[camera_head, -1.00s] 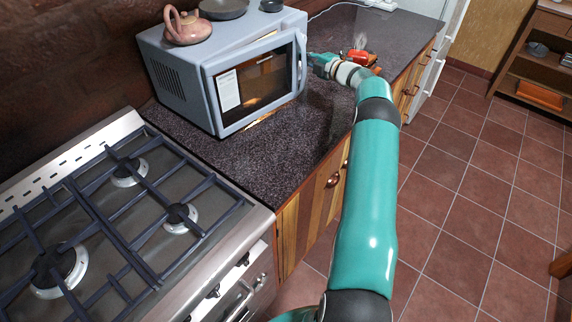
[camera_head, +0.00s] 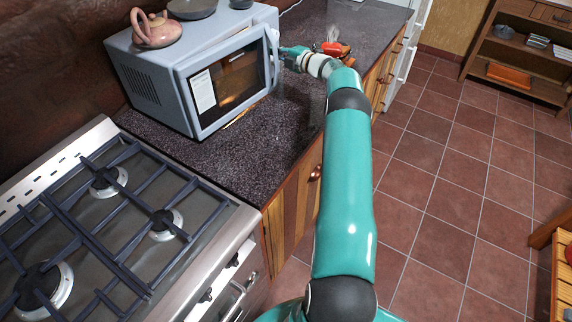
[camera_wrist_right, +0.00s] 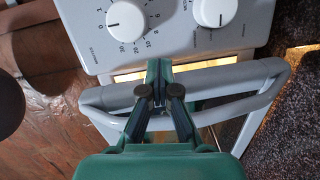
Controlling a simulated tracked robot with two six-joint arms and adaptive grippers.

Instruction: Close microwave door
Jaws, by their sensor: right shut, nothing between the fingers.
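The grey microwave (camera_head: 155,92) stands on the dark speckled counter. Its door (camera_head: 226,88), with a dark window and a white label, stands slightly ajar. In the right wrist view a lit gap (camera_wrist_right: 125,76) shows beside the control panel (camera_wrist_right: 172,32) and its two white dials. My right gripper (camera_head: 282,52) is at the grey door handle (camera_head: 273,62). In the right wrist view the fingers (camera_wrist_right: 158,68) are shut and empty, and cross the handle bar (camera_wrist_right: 215,80). I cannot tell how firmly they touch it. My left gripper is out of view.
A pink teapot (camera_head: 156,30) and a dark pan (camera_head: 192,8) stand on the microwave. A gas stove (camera_head: 110,215) is at the near left. A red item (camera_head: 331,48) lies on the counter beyond my gripper. The tiled floor (camera_head: 440,190) at the right is largely clear.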

